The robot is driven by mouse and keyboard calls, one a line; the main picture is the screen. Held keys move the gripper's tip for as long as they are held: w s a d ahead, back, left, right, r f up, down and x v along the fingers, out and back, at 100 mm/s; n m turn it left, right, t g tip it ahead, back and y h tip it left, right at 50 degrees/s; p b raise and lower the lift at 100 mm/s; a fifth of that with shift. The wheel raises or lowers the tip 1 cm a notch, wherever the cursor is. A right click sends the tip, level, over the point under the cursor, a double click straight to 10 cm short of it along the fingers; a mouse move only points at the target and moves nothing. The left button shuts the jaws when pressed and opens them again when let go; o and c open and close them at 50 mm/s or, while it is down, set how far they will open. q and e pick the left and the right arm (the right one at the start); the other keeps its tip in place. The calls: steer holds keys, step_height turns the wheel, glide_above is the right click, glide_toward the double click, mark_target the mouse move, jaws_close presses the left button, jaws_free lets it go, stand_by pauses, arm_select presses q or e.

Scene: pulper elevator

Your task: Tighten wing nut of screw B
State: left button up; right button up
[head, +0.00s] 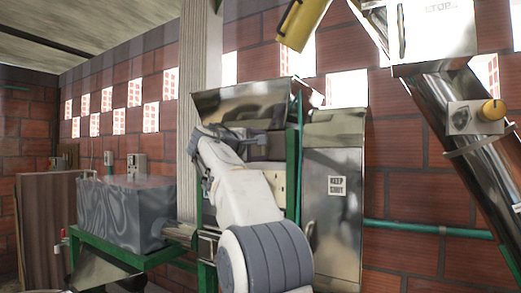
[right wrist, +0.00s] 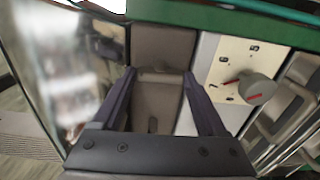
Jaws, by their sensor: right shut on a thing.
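My right gripper (head: 232,130) reaches into the open upper part of the steel machine (head: 235,98). In the right wrist view, the two dark fingers of this gripper (right wrist: 160,73) stand apart, with a grey-brown part (right wrist: 161,95) between them. The gripper is shut on this part at its fingertips. The part has a small dark slot near its lower end. I cannot tell whether it is the wing nut of screw B; no wing nut or screw label is readable. My left gripper is in neither view.
A pale panel (right wrist: 229,72) with a grey knob (right wrist: 257,89) sits right of the fingers. A green frame bar (right wrist: 230,28) runs above. A steel cabinet marked "KEEP SHUT" (head: 335,225) stands right of my arm, and a grey tank (head: 125,212) stands left.

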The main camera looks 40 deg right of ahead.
steer(key=shift+f+m, duration=0.1)
steer(key=shift+m, duration=0.2)
steer(key=o, duration=1.3)
steer(key=b+v, duration=0.3)
steer(key=v, duration=0.7)
steer(key=shift+a, duration=0.3)
steer(key=shift+d, duration=0.1)
steer(key=p+x, duration=0.3)
steer(key=x, duration=0.7)
steer(key=shift+d, duration=0.2)
steer(key=shift+a+n, duration=0.1)
steer(key=shift+n, duration=0.3)
